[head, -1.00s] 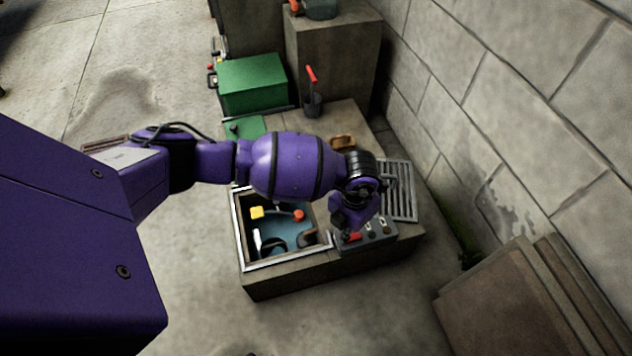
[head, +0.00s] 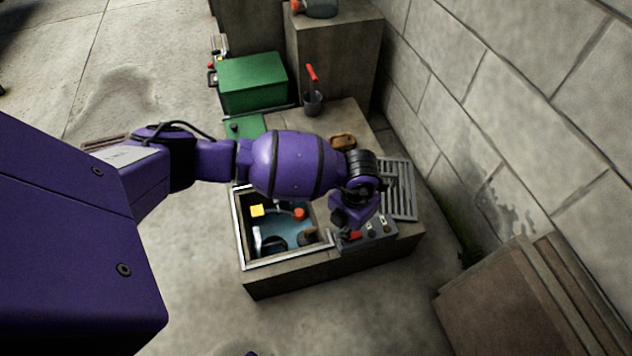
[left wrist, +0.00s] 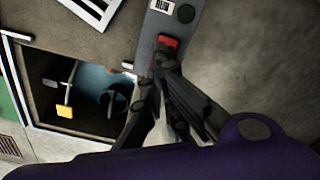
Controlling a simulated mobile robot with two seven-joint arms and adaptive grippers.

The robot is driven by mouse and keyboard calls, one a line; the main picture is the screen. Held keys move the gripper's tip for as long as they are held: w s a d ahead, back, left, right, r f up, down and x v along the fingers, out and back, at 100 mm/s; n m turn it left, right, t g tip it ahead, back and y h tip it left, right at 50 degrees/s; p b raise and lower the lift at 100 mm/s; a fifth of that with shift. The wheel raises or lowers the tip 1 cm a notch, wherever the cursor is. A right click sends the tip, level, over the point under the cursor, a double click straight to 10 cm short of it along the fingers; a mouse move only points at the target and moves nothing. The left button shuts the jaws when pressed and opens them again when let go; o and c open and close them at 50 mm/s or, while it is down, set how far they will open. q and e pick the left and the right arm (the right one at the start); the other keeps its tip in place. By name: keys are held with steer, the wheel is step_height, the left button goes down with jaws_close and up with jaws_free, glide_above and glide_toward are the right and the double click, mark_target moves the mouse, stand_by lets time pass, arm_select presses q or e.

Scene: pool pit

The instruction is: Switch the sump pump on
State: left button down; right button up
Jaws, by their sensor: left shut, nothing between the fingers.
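A grey control panel (head: 378,240) sits at the front right corner of the concrete block, with a red switch (head: 354,235) at its left end and dark knobs beside it. In the left wrist view, the red switch (left wrist: 168,43) is just beyond my left gripper (left wrist: 164,68), whose fingers are shut and empty. They are at or very near the switch; I cannot tell whether they touch. In the head view, my left gripper (head: 347,222) hangs over the panel's left end. The switch's position is unclear. My right gripper is out of view.
Left of the panel is an open framed pit (head: 240,235) with water, a yellow block (head: 257,211) and a red piece (head: 299,214). A metal grate (head: 398,190) lies behind the panel. A green box (head: 252,82) stands farther back. Boards (head: 510,305) lean at right.

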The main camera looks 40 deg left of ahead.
arm_select(q)
steer(key=shift+w+f, duration=0.1)
steer(key=shift+f, duration=0.4)
steer(key=shift+f+b, duration=0.5)
steer(key=shift+f, duration=0.1)
stand_by(0.4)
steer(key=shift+r, duration=0.15)
step_height(320, 180, up, 7)
steer(key=p, duration=0.5)
steer(key=shift+p, duration=0.35)
stand_by(0.3)
